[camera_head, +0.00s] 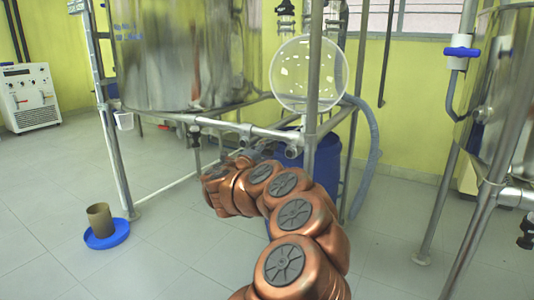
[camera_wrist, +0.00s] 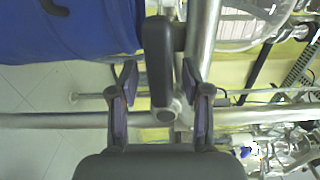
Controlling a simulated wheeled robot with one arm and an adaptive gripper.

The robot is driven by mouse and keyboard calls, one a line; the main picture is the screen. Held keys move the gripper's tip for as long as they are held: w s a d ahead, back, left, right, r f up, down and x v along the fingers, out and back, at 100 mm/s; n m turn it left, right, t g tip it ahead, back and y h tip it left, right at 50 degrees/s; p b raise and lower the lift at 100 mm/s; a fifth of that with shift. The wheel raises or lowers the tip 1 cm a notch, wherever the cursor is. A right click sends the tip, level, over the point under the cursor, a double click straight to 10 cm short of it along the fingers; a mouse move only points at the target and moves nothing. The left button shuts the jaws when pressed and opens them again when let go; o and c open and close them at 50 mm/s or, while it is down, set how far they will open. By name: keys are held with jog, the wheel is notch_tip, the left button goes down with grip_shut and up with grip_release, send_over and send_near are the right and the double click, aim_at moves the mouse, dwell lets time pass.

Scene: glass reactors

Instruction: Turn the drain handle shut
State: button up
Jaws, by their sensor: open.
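The drain handle (camera_wrist: 158,62) is a dark grey lever in the wrist view. It runs up the picture from a round pivot with a pale rim, near a horizontal metal pipe (camera_wrist: 60,120). My gripper (camera_wrist: 160,78) is open, with one dark, purple-padded finger on each side of the lever's lower part. I see gaps between the lever and both fingers, so it looks not gripped. In the head view, my copper arm reaches to the steel frame under the reactor (camera_head: 190,50). There the handle cannot be made out, and the arm largely hides the gripper.
A blue drum (camera_wrist: 60,30) is close by on the left in the wrist view; it also stands behind the frame in the head view (camera_head: 327,160). A steel post (camera_head: 312,120) rises beside my arm. A blue dish (camera_head: 107,234) holding a brown beaker (camera_head: 101,218) sits on the floor.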

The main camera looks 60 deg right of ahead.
jog(key=shift+a, duration=0.1)
jog(key=a, duration=1.2)
jog(key=shift+s, duration=0.25)
jog(key=shift+d, duration=0.1)
